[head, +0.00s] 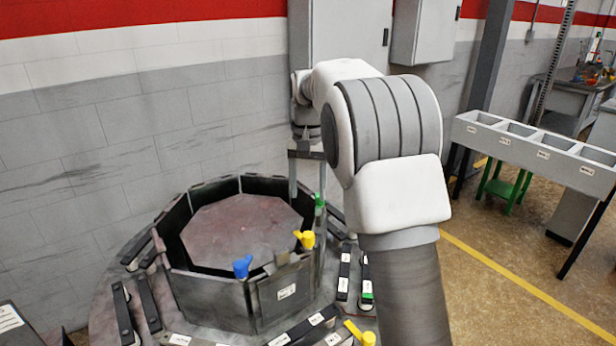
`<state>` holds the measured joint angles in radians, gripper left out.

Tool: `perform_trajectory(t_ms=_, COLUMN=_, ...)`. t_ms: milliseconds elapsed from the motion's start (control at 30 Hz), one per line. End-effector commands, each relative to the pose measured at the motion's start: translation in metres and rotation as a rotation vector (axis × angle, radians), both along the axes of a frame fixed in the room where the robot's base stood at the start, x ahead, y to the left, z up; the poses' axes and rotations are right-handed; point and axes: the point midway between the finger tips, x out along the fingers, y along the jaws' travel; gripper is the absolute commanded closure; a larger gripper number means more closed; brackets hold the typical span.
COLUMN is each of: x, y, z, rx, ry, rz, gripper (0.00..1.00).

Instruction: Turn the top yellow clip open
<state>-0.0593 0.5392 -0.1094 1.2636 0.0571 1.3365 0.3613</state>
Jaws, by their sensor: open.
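The top yellow clip (305,239) sits on the upper rim of the octagonal furnace ring (285,294), at its right front, with its handle pointing left. A second yellow clip (362,335) is lower down at the bottom edge of the picture, partly cut off. My gripper (307,184) points down above the right rear rim of the ring, behind the top yellow clip and close to the green clip (319,201). It is open with nothing visible between its fingers. Its right finger is partly hidden by my arm.
A blue clip (242,267) stands on the ring's front rim. Dark labelled bars (124,312) lie around the ring on the round base. A brick wall (80,190) and grey cabinets (345,35) stand behind. A grey bin rack (545,150) and open floor are at right.

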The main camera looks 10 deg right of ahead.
Motion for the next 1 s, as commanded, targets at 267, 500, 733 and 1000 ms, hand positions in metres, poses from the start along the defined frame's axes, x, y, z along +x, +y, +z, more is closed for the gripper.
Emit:
perform_trajectory(t_ms=267, x=0.0, y=0.0, z=0.027, rx=0.0, ry=-0.001, rz=0.0, gripper=0.34)
perform_trajectory(t_ms=500, x=0.0, y=0.0, z=0.028, rx=0.0, ry=-0.001, rz=0.0, gripper=0.34)
perform_trajectory(t_ms=733, x=-0.009, y=0.0, z=0.037, rx=0.004, ry=-0.017, rz=0.008, gripper=0.34)
perform_trajectory(t_ms=1000, x=-0.071, y=-0.002, z=0.079, rx=0.014, ry=-0.115, rz=0.08, gripper=0.34)
